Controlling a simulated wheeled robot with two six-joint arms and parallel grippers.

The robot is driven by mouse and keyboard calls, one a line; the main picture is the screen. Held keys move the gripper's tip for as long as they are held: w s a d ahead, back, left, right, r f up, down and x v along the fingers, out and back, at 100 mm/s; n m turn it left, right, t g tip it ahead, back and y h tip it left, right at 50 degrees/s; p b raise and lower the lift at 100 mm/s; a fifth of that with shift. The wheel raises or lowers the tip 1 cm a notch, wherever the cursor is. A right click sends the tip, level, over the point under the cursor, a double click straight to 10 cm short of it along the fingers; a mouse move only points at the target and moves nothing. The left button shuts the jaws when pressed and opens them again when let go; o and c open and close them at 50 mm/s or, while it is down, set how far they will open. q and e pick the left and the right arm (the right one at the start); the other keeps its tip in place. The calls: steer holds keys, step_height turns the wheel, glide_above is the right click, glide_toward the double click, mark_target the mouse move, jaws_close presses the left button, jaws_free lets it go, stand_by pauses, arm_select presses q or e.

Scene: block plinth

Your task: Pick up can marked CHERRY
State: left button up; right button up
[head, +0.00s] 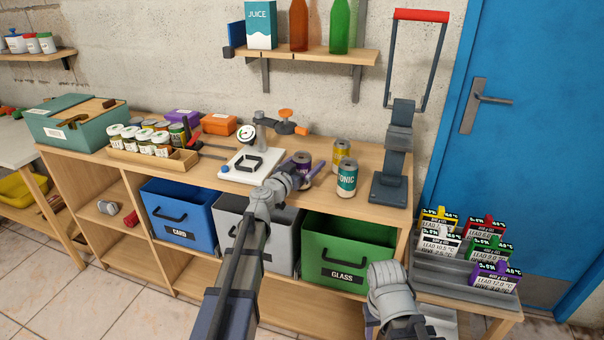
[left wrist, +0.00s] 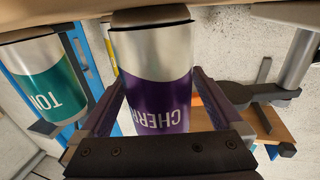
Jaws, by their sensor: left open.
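The purple can marked CHERRY (head: 302,160) stands on the wooden bench top, partly hidden behind my left gripper (head: 306,173). In the left wrist view, which looks upside down, the purple can (left wrist: 155,65) has its lettering partly showing. My left gripper (left wrist: 155,90) is open there, with one finger on each side of the can. I cannot tell whether either finger touches it.
A teal TONIC can (head: 347,180) and a yellow can (head: 341,152) stand close to the right. A white scale-like device (head: 240,168) stands left. A grey press with a red handle (head: 388,188) stands right. Blue, grey and green bins (head: 345,262) sit below.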

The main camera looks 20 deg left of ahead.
arm_select(q)
steer(key=c, duration=1.3)
